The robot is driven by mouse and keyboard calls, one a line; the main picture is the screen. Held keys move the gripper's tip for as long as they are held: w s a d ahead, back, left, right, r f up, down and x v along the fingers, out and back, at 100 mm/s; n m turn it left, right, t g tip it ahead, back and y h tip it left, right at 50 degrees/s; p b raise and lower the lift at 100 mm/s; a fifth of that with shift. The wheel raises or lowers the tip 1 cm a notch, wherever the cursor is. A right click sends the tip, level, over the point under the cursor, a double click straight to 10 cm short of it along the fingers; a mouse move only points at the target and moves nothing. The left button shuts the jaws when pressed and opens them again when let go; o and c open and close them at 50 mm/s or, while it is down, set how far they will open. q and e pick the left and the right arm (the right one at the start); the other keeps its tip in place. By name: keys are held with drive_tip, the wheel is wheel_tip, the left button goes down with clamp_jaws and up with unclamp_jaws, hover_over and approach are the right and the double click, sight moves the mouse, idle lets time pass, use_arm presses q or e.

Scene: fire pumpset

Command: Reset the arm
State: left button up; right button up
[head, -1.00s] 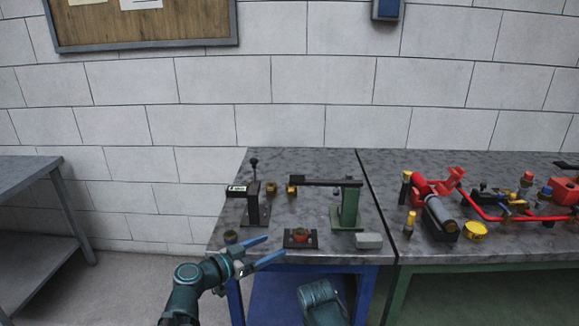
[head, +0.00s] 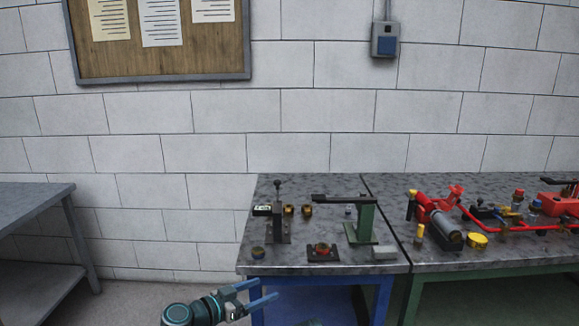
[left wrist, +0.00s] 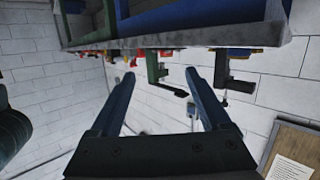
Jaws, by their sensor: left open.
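My left gripper (head: 267,289) is open and empty. In the head view its two blue fingers point right, in front of the blue-framed bench and below its top edge. In the left wrist view the fingers (left wrist: 160,75) are spread apart with nothing between them, and the bench appears upside down beyond them. My right gripper is not in view.
The bench top (head: 340,263) holds a green stand with a dark arm (head: 362,222), a dark post (head: 278,224), a small block with a red-ringed part (head: 322,252) and a grey block (head: 384,253). Red pump parts (head: 435,208) lie further right. A grey table (head: 35,205) stands left, with clear floor between.

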use_arm(q)
drive_tip(key=s+f+n+g+y, duration=0.3)
drive_tip(key=s+f+g+y, duration=0.25)
drive_tip(key=f, duration=0.65)
drive_tip(key=s+a+f+n+g+y, duration=0.45)
drive_tip(key=s+a+n+y, duration=0.2)
drive_tip(key=a, duration=0.35)
drive_tip(key=s+d+m, duration=0.4)
drive_tip(key=s+d, duration=0.2)
drive_tip(key=d, duration=0.5)
wheel_tip(320, 180, up, 15)
drive_tip(key=p, duration=1.6)
drive_tip(key=shift+d+r+g+y, duration=0.2)
drive_tip(key=shift+d+g+y, duration=0.1)
drive_tip(key=shift+g, duration=0.1)
drive_tip(key=shift+m, duration=0.25)
